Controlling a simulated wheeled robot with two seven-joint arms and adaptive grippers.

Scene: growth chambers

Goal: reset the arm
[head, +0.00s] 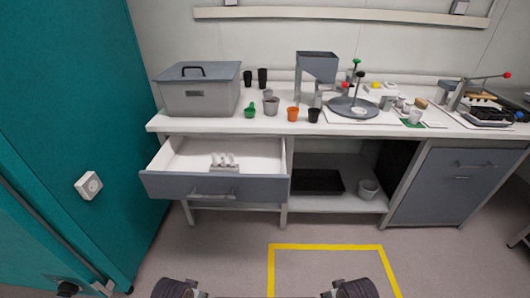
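Neither of my grippers can be made out in the head view. Only dark parts of my own body show at the bottom edge, one left of centre and one right of centre. No arm reaches over the bench (383,131) or into the open drawer (188,185). Whether my grippers hold anything is hidden.
The drawer stands pulled out, with a small rack of white pieces (224,162) inside. A grey lidded box (200,92), several small pots and a round plate (352,108) stand on the bench. The yellow-marked floor (325,270) is clear.

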